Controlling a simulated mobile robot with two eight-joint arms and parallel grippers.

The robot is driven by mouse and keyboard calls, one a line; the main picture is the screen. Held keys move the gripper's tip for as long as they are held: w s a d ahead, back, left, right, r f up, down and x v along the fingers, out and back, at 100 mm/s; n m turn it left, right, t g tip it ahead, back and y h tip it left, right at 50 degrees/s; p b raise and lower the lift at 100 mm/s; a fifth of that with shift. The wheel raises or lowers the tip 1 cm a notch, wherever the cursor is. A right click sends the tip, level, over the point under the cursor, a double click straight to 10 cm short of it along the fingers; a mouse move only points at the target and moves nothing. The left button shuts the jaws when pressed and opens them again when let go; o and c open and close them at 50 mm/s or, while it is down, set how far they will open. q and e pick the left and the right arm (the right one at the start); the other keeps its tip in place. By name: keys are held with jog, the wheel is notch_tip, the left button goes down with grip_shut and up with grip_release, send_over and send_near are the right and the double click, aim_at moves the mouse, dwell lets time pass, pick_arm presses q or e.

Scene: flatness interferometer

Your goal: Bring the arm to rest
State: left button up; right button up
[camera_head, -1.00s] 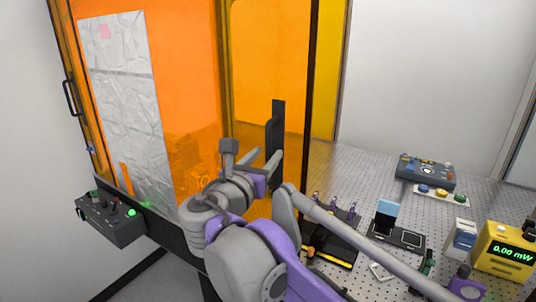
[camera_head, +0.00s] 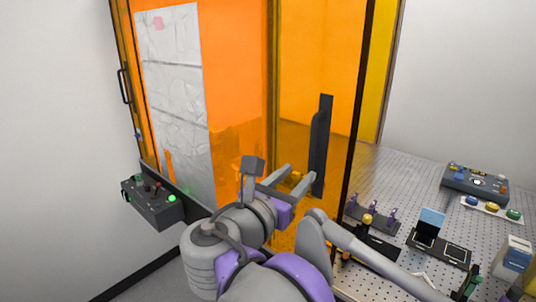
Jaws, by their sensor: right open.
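My right gripper (camera_head: 290,181) shows in the middle of the head view, at the end of my grey and purple arm. Its two grey fingers are apart, with nothing between them. It is in front of the orange enclosure panel (camera_head: 235,90), left of the long black door handle (camera_head: 322,145). I cannot tell whether it touches the panel. My left gripper is not in view.
A control box (camera_head: 152,205) with a lit green button is at the left. The perforated optical table (camera_head: 410,178) at the right bears a grey button console (camera_head: 475,183), a black fixture with a blue plate (camera_head: 432,220) and several small purple mounts. Bare floor shows at lower left.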

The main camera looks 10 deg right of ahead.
jog(key=s+d+f+m+g+y, duration=0.25)
jog(key=d+f+m, duration=0.2)
jog(key=f, duration=0.55)
jog(key=s+d+f+m+g+y, duration=0.2)
jog(key=s+d+f+m+g, duration=0.3)
jog(key=f, duration=0.6)
jog(key=s+a+f+m+y, duration=0.3)
jog(key=s+f+m, duration=0.1)
jog(key=f+m, duration=0.5)
jog(key=s+a+f+m+y, duration=0.3)
jog(key=s+f+m+y, duration=0.1)
jog(key=f+m, duration=0.4)
jog(key=shift+s+f+m, duration=0.35)
jog(key=shift+s+f, duration=0.05)
jog(key=shift+f, duration=0.4)
jog(key=shift+s+d, duration=0.1)
jog(key=shift+d, duration=0.05)
